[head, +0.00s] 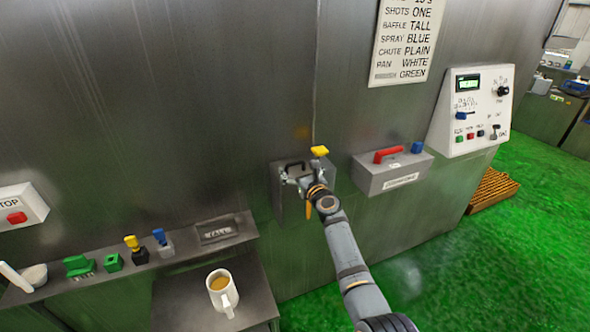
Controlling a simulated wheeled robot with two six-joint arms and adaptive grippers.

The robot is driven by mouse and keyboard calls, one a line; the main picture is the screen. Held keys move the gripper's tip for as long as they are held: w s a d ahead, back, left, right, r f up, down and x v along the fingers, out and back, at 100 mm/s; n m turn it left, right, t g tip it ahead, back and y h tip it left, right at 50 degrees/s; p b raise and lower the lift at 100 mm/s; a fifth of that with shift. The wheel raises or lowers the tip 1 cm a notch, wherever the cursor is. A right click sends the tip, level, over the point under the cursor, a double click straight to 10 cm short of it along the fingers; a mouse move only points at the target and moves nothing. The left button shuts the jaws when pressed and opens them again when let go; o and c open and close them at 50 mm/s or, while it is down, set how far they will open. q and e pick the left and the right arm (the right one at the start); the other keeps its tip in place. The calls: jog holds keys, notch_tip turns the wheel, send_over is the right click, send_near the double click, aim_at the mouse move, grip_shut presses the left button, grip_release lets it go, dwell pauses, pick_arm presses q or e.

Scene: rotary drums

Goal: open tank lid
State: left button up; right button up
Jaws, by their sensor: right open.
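A grey metal box with a black handle (291,165) on its top is fixed to the steel wall, and I take it as the tank with its lid. The lid looks closed. My right gripper (301,177) is open in front of the box, close to the black handle; I cannot tell whether it touches. The gripper and my arm hide part of the box front. A yellow knob (319,151) shows just behind and right of the gripper. My left gripper is not in view.
Right of it is a grey box with a red handle (388,155) and a blue knob (417,147). A control panel (472,108) is further right. A shelf (190,243) at lower left holds several small parts. A mug (219,283) stands below it. Green floor is open at right.

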jog(key=shift+w+a+f+b, duration=0.15)
jog(key=shift+w+b, duration=0.1)
jog(key=shift+w, duration=0.15)
jog(key=shift+w+a+f+b, duration=0.1)
jog(key=shift+w+f+b, duration=0.1)
jog(key=shift+w, duration=0.15)
jog(key=shift+w+a+r+b, duration=0.15)
jog(key=shift+w+r+b, duration=0.15)
jog(key=shift+w, duration=0.25)
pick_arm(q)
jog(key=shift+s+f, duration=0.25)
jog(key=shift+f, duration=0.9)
pick_arm(e)
jog(key=shift+r, duration=0.1)
jog(key=c, duration=1.7)
